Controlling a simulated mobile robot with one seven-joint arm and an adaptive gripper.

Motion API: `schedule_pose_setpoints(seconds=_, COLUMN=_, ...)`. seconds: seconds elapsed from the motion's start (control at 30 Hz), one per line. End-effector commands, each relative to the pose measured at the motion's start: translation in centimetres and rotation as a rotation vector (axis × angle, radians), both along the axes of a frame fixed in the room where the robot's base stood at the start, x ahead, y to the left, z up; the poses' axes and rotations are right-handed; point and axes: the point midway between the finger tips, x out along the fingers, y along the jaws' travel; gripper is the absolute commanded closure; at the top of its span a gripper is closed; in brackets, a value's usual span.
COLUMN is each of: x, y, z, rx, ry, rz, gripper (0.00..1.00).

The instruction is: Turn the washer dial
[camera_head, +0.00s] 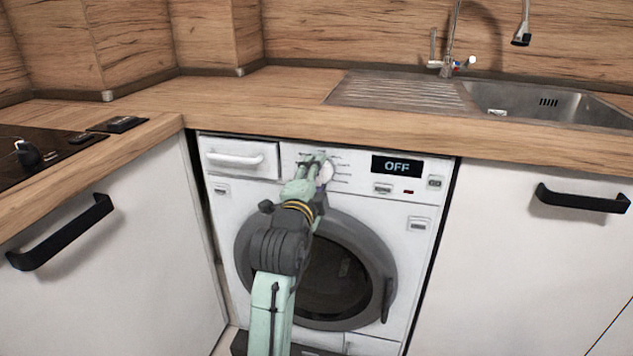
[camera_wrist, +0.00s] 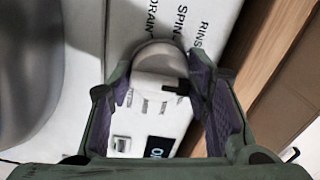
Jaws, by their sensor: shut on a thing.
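The washer (camera_head: 225,185) is white with a round dark door and a display (camera_head: 397,167) that reads OFF. Its round white dial (camera_head: 327,172) sits on the control panel left of the display, partly hidden by my gripper. My gripper (camera_head: 318,160) reaches up to the panel and is shut on the dial. In the wrist view the dial (camera_wrist: 158,62) is between the two fingers of my gripper (camera_wrist: 160,88), with printed labels such as SPIN, RINSE and DRAIN beside it. The display (camera_wrist: 157,147) shows partly below the dial.
The wooden worktop (camera_head: 230,103) overhangs the washer just above the panel. A detergent drawer (camera_head: 238,160) is left of the dial. White cabinets with black handles (camera_head: 62,232) (camera_head: 582,199) flank the washer. A sink (camera_head: 550,102) and a hob (camera_head: 50,150) are in the worktop.

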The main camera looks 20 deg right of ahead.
Motion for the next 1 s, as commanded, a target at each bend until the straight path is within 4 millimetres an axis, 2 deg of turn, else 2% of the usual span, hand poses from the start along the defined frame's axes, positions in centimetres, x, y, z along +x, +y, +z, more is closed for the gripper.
schedule_pose_setpoints(seconds=0.57, x=0.00, y=-0.06, z=0.01, rx=0.028, ry=-0.018, rz=-0.001, gripper=0.83)
schedule_pose_setpoints(seconds=0.6, x=0.00, y=-0.06, z=0.01, rx=0.028, ry=-0.018, rz=-0.001, gripper=0.54)
schedule_pose_setpoints(seconds=0.9, x=0.00, y=-0.03, z=0.02, rx=0.026, ry=-0.018, rz=-0.001, gripper=0.35)
schedule_pose_setpoints(seconds=1.0, x=0.00, y=-0.02, z=0.01, rx=0.026, ry=-0.018, rz=-0.001, gripper=0.35)
